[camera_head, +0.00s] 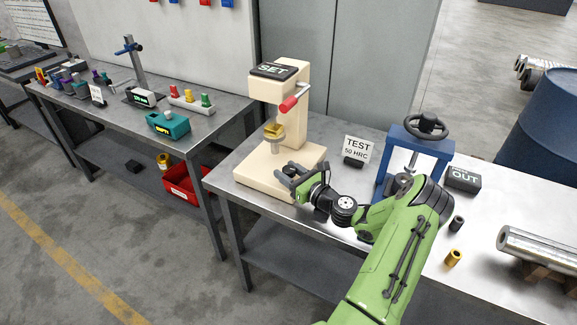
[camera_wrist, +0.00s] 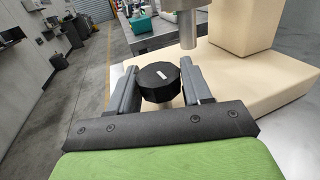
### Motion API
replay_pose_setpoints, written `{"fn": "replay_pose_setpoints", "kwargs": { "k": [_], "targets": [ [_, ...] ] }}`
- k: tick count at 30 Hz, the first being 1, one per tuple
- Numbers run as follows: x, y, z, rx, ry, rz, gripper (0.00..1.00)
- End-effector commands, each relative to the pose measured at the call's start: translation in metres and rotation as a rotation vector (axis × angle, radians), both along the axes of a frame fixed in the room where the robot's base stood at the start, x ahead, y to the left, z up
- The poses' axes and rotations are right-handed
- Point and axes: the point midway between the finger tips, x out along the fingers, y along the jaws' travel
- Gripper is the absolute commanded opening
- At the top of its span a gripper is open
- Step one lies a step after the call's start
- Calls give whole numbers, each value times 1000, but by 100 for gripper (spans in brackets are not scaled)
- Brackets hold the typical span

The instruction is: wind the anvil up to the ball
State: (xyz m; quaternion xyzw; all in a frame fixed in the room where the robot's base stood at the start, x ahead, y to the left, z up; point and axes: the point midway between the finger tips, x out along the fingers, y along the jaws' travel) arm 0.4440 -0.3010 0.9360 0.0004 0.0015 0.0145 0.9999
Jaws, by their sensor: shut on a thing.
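The cream tester (camera_head: 293,115) stands on the near bench. Its anvil (camera_head: 274,131) is a small brass-coloured disc on a metal spindle, below the tester's overhanging head. I cannot make out the ball or its gap to the anvil. In the wrist view the spindle (camera_wrist: 188,33) rises from the cream base (camera_wrist: 240,85), with the anvil near the top edge. My gripper (camera_head: 290,170) is at the front of the base. In the wrist view my gripper (camera_wrist: 156,70) is shut on a black faceted knob (camera_wrist: 160,84) with a white mark, on a short grey shaft.
Small cylinders stand near a steel bar (camera_head: 535,248). Another bench is at left.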

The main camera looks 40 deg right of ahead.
Motion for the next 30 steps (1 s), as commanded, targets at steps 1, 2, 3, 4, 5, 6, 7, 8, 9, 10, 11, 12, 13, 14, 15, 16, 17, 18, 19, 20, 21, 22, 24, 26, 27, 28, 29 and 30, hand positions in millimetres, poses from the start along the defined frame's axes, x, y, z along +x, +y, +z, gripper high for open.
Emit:
{"fn": "replay_pose_setpoints", "kwargs": {
  "k": [1,2,3,4,5,6,7,8,9,10,11,12,13,14,15,16,17,18,19,20,21,22,24,26,27,28,29,30],
  "targets": [
    [0,-1,1,0,-3,5,18],
    [0,0,1,0,-3,8,18],
    [0,0,0,0,-3,9,18],
    [0,0,0,0,-3,8,18],
    [0,0,0,0,-4,8,18],
    [0,0,0,0,-4,8,18],
    [0,0,0,0,-4,7,18],
    [0,0,0,0,-4,7,18],
    [0,0,0,0,-4,7,50],
    [0,0,0,0,-4,7,55],
    [0,0,0,0,-4,7,60],
    [0,0,0,0,-4,7,66],
    [0,0,0,0,-3,6,69],
    [0,0,0,0,-3,6,69],
    [0,0,0,0,-3,6,69],
    [0,0,0,0,-3,6,69],
    [0,0,0,0,-3,6,69],
    [0,0,0,0,-3,6,69],
    [0,0,0,-1,-3,6,69],
    [0,0,0,0,-3,6,69],
    [-1,0,0,0,-3,6,69],
    [-3,-1,0,0,-2,5,69],
    [-11,-2,0,1,0,3,69],
    [-24,-2,0,2,0,1,69],
    [-34,-3,0,3,0,1,69],
    [-43,-4,0,3,1,0,69],
    [-52,-4,1,4,-1,0,69],
    [-63,-4,1,3,0,0,69]
  ]
}}
